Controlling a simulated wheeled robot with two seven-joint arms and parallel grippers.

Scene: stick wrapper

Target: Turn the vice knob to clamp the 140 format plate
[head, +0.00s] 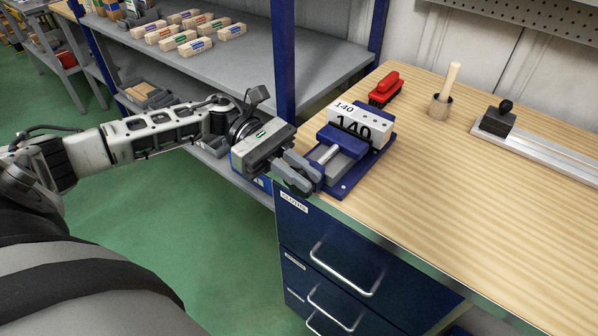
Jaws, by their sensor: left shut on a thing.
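The blue vice (340,186) sits at the left front corner of the wooden bench top. The white format plate marked 140 (374,128) stands in the vice, towards its back jaw. My left gripper (311,177) is at the vice's front left end and is shut on the vice knob. The knob is mostly hidden by the fingers. The grey screw (327,154) of the vice shows between the knob end and the plate. Whether the jaw touches the plate cannot be told. My right gripper is out of view.
A red tool (385,88), a wooden stick in a round holder (440,104) and a metal rail with a black block (497,121) stand further back on the bench (500,210). Shelves with several labelled boxes (187,41) are behind my left arm. Blue drawers (330,255) are below.

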